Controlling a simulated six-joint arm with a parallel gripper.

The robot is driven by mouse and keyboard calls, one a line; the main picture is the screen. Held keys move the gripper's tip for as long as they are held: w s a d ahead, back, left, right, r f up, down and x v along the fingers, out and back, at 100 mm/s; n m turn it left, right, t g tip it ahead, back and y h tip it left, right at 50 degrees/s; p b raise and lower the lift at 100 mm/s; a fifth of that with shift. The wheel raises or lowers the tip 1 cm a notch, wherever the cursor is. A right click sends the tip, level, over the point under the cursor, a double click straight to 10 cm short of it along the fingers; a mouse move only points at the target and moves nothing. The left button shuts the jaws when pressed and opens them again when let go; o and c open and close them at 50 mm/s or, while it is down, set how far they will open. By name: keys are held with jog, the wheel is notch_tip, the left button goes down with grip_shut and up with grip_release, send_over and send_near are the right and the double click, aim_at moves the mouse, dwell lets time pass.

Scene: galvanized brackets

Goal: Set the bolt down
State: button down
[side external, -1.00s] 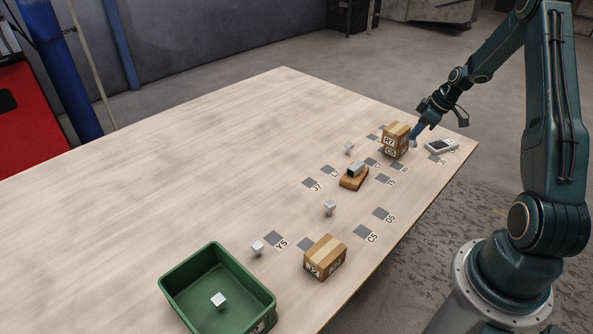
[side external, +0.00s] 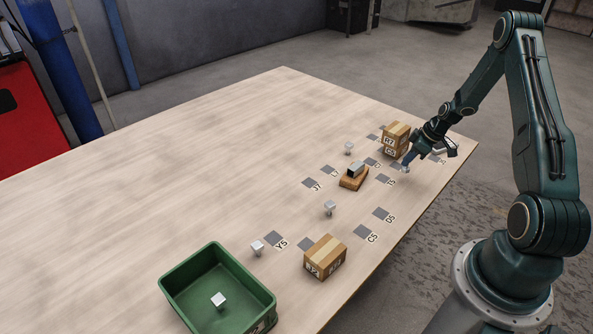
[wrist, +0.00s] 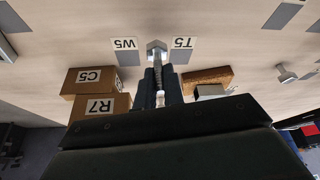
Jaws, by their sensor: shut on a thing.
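My gripper (side external: 406,166) is shut on a silver bolt (wrist: 157,46). In the wrist view, the gripper (wrist: 158,78) points toward the table, and the bolt's hex head shows just past the fingertips, with part of its shank between them. The bolt appears between the grey squares labelled W5 (wrist: 128,58) and T5 (wrist: 181,57). In the side view my gripper is low over the table, just right of the stacked boxes, and the held bolt is small there. I cannot tell whether the bolt touches the table.
Stacked cartons R7 and C5 (side external: 396,138) stand close behind my gripper. A brown block (side external: 350,184) carries a grey box (side external: 356,171). Loose bolts (side external: 330,207) stand on the table. Another carton (side external: 325,258) and a green bin (side external: 183,299) sit nearer the camera. The table's left side is clear.

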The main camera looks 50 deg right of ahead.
aim_at(406, 168)
jog(key=shift+f, duration=1.55)
jog(key=shift+f, duration=0.15)
jog(key=c, duration=1.5)
grip_release()
jog(key=shift+r, duration=0.2)
jog(key=v, duration=1.2)
